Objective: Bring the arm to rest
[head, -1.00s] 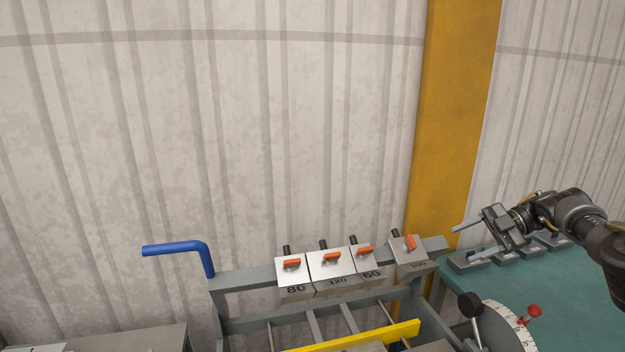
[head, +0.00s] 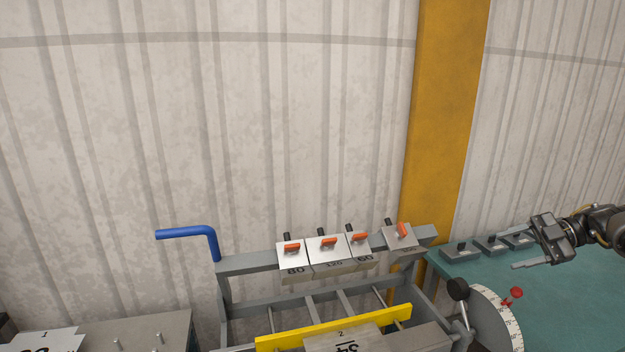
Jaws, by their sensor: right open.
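My right gripper (head: 522,243) is at the right of the head view, over the green table (head: 575,290). Its fingers point left and are apart, with nothing between them. It is beside the row of grey blocks on the table and clear of the bender. My left gripper is out of view.
The panel bender (head: 245,262) has a blue handle (head: 190,233), several finger blocks with orange levers (head: 328,250), a yellow bar (head: 335,328) and a dial (head: 497,318) with a red knob. Grey blocks (head: 460,250) stand at the table's back. A grey table (head: 150,325) is lower left.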

